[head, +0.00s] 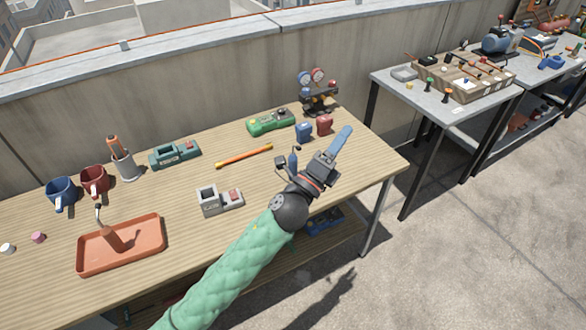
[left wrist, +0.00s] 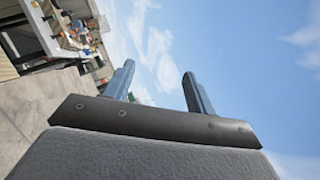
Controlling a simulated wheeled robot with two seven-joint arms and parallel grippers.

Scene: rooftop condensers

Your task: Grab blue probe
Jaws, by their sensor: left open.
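A slim blue upright item (head: 293,160), which looks like the blue probe, stands on the wooden table, just left of my left wrist. A small dark piece shows beside it, and its base is partly hidden by my arm. My left gripper (head: 342,138) is up over the right part of the table, right of the probe and apart from it. Its two blue fingers also show in the left wrist view (left wrist: 158,82), spread apart with only sky between them. My right gripper is out of view.
A green meter (head: 270,122) and gauges (head: 318,90) stand behind. An orange tray (head: 150,226) lies left. Bare tabletop (head: 372,160) lies right.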

